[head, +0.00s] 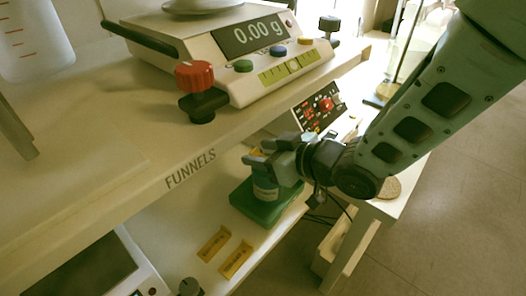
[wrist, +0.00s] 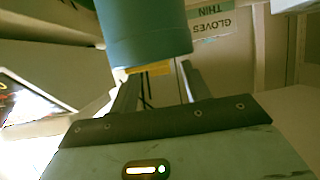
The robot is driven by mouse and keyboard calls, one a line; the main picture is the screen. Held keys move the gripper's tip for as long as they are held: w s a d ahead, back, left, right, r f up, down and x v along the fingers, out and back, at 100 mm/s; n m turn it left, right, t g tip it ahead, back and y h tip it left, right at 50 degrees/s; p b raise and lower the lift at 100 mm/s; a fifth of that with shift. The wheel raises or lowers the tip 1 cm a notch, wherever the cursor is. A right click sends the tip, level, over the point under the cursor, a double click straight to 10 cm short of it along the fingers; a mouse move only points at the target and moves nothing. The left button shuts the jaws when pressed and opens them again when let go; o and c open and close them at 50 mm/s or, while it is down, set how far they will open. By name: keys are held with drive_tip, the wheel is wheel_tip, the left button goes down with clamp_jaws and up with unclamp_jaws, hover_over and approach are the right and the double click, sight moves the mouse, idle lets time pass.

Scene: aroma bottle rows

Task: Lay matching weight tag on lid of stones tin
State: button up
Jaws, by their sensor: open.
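A blue-grey cylindrical tin (head: 265,190) stands on a green block (head: 252,212) on the lower shelf. It fills the top middle of the wrist view (wrist: 145,30), which looks upside down; no name on it is readable. A small yellow tag (wrist: 150,69) shows at the tin's lid end, between my fingers. I cannot tell whether it touches the lid. My gripper (head: 266,158) is open at the top of the tin, and its fingers also show in the wrist view (wrist: 157,82). Two other yellow tags, one nearer the block (head: 236,260) and one farther left (head: 212,243), lie flat on the shelf.
The upper shelf (head: 120,140), its edge marked FUNNELS, overhangs at the left and carries a scale (head: 240,60) reading 0.00 g. A device with a red display (head: 318,106) stands behind my gripper. Another dark-topped device (head: 85,270) is at the lower left. Open floor lies right.

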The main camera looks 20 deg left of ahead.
drive_tip(key=s+d+r+m+h, duration=0.2)
drive_tip(key=d+h, duration=0.2)
drive_tip(key=d, duration=0.6)
drive_tip(key=s+d+r+m+h, duration=0.2)
drive_tip(key=s+d+r+h, duration=0.15)
drive_tip(key=d, duration=0.75)
drive_tip(key=s+d+m+g+h, duration=0.2)
drive_tip(key=s+d+g+h, duration=0.2)
drive_tip(key=s+d, duration=0.4)
drive_tip(key=s+p, duration=0.1)
drive_tip(key=s, duration=0.3)
drive_tip(key=shift+r+m, duration=0.3)
drive_tip(key=shift+r, duration=0.1)
drive_tip(key=shift+w+h, duration=0.1)
drive_tip(key=shift+h, duration=0.15)
